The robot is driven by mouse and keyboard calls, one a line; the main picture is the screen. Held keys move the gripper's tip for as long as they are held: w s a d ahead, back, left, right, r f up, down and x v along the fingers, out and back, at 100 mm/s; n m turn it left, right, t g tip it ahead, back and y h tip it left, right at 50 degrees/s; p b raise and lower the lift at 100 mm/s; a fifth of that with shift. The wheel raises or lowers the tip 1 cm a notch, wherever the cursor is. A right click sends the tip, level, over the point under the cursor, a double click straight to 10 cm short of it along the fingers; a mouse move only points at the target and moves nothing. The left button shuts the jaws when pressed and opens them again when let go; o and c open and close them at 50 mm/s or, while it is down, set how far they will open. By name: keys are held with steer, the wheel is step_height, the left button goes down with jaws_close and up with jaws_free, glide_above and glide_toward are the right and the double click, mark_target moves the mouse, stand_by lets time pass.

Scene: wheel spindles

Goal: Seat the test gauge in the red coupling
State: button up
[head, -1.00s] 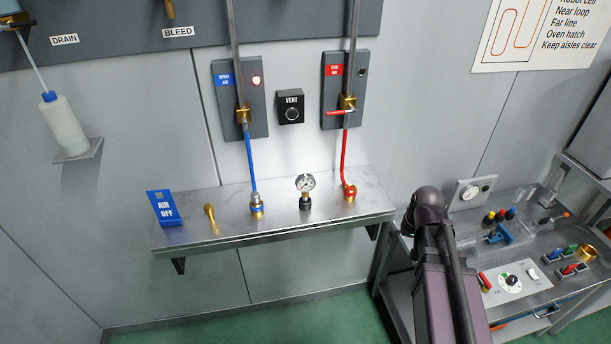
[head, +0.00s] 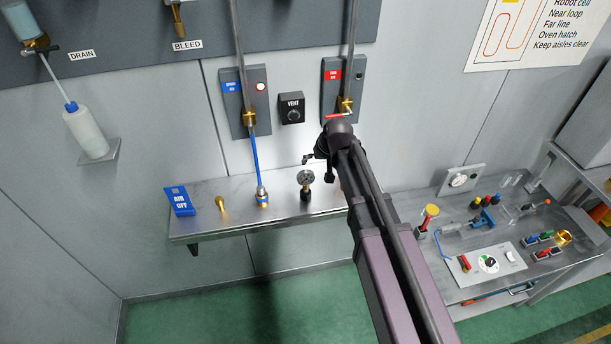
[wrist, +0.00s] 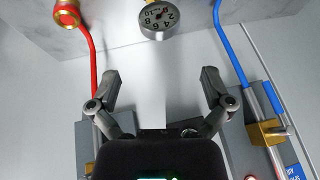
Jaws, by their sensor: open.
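My gripper (head: 314,160) is just above and right of the gauge in the head view. In the wrist view my gripper (wrist: 159,85) is open and empty, its fingers apart and pointing towards the gauge's side of the picture.
A blue-hosed coupling (head: 262,197) stands left of the gauge. A brass fitting (head: 221,203) and a blue AIR OFF sign (head: 179,201) are farther left. The VENT button (head: 292,110) is on the wall. A cluttered bench (head: 470,283) stands at the right.

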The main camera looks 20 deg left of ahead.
mark_target(306, 177)
steer(key=shift+f, duration=0.1)
stand_by(0.3)
steer(key=b+x, duration=0.6)
steer(key=x, duration=0.1)
steer(key=shift+f+b, duration=0.15)
steer(key=shift+b, duration=0.25)
steer(key=shift+w+a+f+b, duration=0.15)
steer(key=shift+a+f+b, duration=0.15)
steer(key=shift+f+b, duration=0.25)
steer(key=shift+b+x, duration=2.3)
steer(key=shift+x, duration=0.25)
steer(key=shift+w, duration=0.1)
steer(key=shift+c, duration=0.2)
steer(key=c, duration=0.9)
steer(key=shift+r, duration=0.2)
